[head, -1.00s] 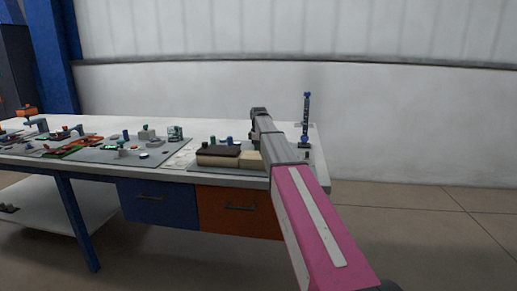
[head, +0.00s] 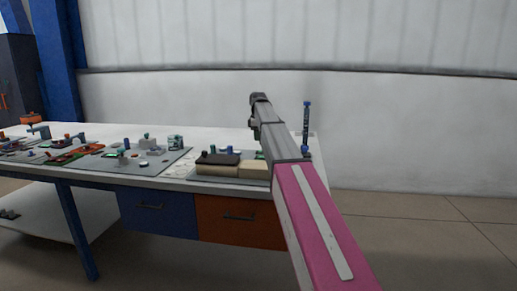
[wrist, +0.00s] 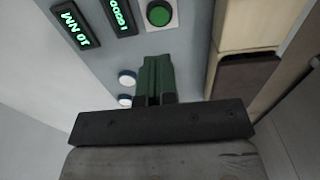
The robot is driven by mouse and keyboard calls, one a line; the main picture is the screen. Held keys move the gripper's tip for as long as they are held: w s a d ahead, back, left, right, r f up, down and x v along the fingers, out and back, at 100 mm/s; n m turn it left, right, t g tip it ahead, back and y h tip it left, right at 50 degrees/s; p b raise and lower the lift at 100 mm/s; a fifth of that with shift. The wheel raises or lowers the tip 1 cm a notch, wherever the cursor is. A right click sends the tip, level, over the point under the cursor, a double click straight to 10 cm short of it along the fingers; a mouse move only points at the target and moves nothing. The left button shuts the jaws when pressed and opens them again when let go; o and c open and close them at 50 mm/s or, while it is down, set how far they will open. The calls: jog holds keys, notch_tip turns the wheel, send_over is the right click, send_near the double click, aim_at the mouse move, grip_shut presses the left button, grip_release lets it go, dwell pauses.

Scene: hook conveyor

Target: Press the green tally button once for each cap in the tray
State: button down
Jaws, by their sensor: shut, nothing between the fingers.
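In the wrist view the green button (wrist: 159,13) sits on a small white plate, just beyond the tips of my gripper (wrist: 154,60). The gripper's green fingers are together and empty, apart from the button in the picture. Beside the button is a lit display (wrist: 120,15) with green digits, upside down and hard to read. A second display (wrist: 75,25) seems to read "10 NM". In the head view my gripper (head: 254,132) hangs above the right end of the bench. I cannot make out the tray or its caps for certain.
Two white-topped blue round pieces (wrist: 126,77) stand left of the fingers. A dark and beige block (head: 217,158) lies nearby on the bench (head: 190,186). A blue post (head: 306,125) stands at the right end. Several small fixtures crowd the left.

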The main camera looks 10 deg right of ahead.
jog(key=shift+r, duration=1.3)
jog(key=shift+f, duration=0.1)
dwell(1.5)
jog(key=m+t+y, duration=0.1)
jog(key=m+t, duration=0.2)
jog(key=m, duration=0.3)
jog(key=f+m+t+y, duration=0.1)
jog(key=m+t, duration=0.2)
jog(key=m, duration=0.4)
jog(key=f+m+t, duration=0.1)
jog(key=m+t, duration=0.1)
jog(key=m, duration=0.5)
jog(key=shift+d+t+y, duration=0.3)
jog(key=shift+t+y, duration=0.1)
jog(key=shift+f, duration=0.1)
jog(key=shift+f, duration=4.35)
jog(key=shift+f, duration=0.1)
jog(key=shift+f, duration=0.3)
